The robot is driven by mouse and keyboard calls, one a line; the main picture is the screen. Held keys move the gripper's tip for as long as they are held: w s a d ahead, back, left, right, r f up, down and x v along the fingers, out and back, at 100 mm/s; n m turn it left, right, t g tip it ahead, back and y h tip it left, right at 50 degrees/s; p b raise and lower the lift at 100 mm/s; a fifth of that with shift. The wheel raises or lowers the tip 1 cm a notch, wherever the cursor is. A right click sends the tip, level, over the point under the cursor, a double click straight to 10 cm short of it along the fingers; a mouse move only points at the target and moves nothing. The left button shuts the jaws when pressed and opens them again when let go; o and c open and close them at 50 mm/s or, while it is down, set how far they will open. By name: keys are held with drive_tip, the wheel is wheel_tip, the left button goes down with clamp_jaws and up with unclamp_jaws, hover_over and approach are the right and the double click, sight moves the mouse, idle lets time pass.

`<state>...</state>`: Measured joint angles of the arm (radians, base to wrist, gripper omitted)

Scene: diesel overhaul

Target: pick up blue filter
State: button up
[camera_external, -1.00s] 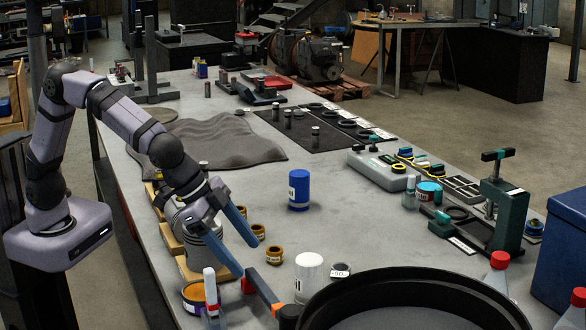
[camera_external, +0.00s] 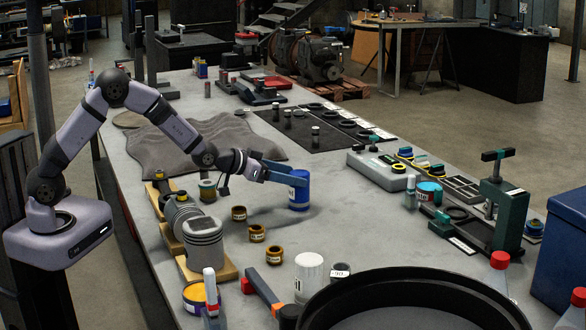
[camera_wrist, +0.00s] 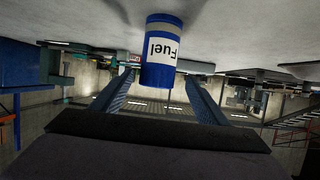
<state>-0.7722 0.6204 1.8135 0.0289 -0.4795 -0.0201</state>
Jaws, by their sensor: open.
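The blue filter (camera_external: 299,192) is a blue cylinder with a white label, standing upright on the grey workbench (camera_external: 338,228). My gripper (camera_external: 287,174) is at the left of its upper part in the external view. In the wrist view the filter (camera_wrist: 161,58) appears upside down, its label reading "Fuel", in line with the gap between my open fingers (camera_wrist: 160,92). The fingers point toward it, one on each side. I cannot tell whether either finger touches it. A finger covers part of the filter's top in the external view.
Pistons on wooden blocks (camera_external: 203,243) and several small brown rings (camera_external: 256,233) lie left of and in front of the filter. A white cylinder (camera_external: 308,277) and a large black pan (camera_external: 415,295) are nearer the camera.

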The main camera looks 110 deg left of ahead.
drive_tip(key=shift+s+f, duration=0.1)
drive_tip(key=shift+f, duration=0.1)
drive_tip(key=shift+d+p+x, duration=0.2)
drive_tip(key=shift+p+x, duration=1.2)
drive_tip(key=shift+x, duration=2.4)
drive_tip(key=shift+d, duration=0.1)
drive_tip(key=shift+r, duration=0.1)
drive_tip(key=c, duration=1.4)
drive_tip(key=shift+o, duration=0.2)
drive_tip(key=shift+r, duration=0.15)
wheel_tip(320, 180, up, 10)
drive_tip(key=b, duration=0.2)
